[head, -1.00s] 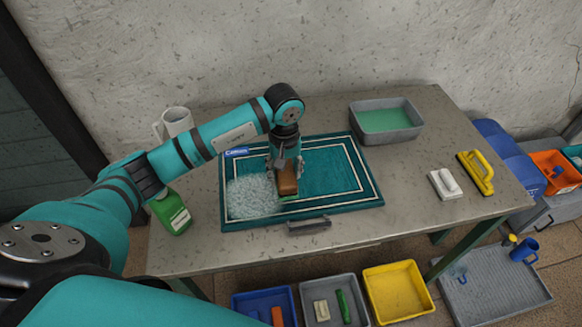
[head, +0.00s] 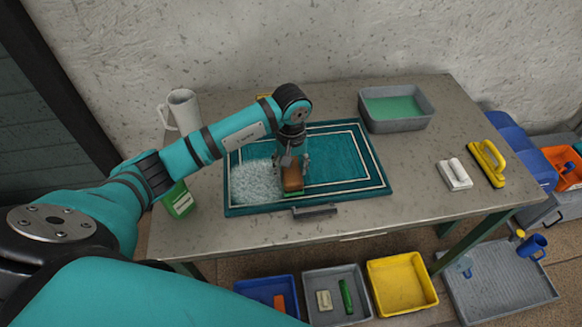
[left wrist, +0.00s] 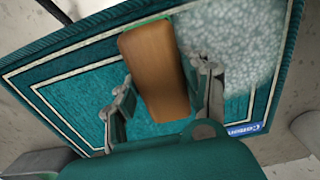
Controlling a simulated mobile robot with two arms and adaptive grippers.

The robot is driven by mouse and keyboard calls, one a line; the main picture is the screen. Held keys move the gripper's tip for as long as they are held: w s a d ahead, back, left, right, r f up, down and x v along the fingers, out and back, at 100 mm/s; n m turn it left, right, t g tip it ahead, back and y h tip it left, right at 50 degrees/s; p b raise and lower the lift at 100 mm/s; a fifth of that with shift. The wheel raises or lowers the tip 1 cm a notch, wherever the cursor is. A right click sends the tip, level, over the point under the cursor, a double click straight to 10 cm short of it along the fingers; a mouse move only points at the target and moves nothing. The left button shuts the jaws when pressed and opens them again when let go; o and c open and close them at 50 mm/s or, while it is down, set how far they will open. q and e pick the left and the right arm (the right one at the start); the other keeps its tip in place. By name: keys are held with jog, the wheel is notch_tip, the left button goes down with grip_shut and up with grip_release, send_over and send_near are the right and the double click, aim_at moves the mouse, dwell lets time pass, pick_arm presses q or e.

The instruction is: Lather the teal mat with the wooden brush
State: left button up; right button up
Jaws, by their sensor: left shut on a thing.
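The teal mat (head: 345,163) with white border lines lies on the grey table. White lather (head: 250,184) covers its left part; the middle and right are bare teal. My left gripper (head: 292,163) is shut on the wooden brush (head: 292,181), over the mat at the right edge of the lather. In the left wrist view the brush's brown back (left wrist: 153,65) sits between the fingers, with a thin green edge at its far end. Its bristles are hidden, so contact with the mat cannot be told. My right gripper is not in view.
A grey tub of green liquid (head: 397,107) stands behind the mat to the right. A white-handled block (head: 454,174) and yellow-handled tool (head: 487,163) lie right. Bins stand below the table's front.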

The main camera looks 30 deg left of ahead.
pick_arm(q)
jog(key=shift+f, duration=0.1)
jog(key=shift+f+b, duration=0.5)
jog(key=shift+b, duration=0.15)
jog(key=shift+w+d, duration=0.1)
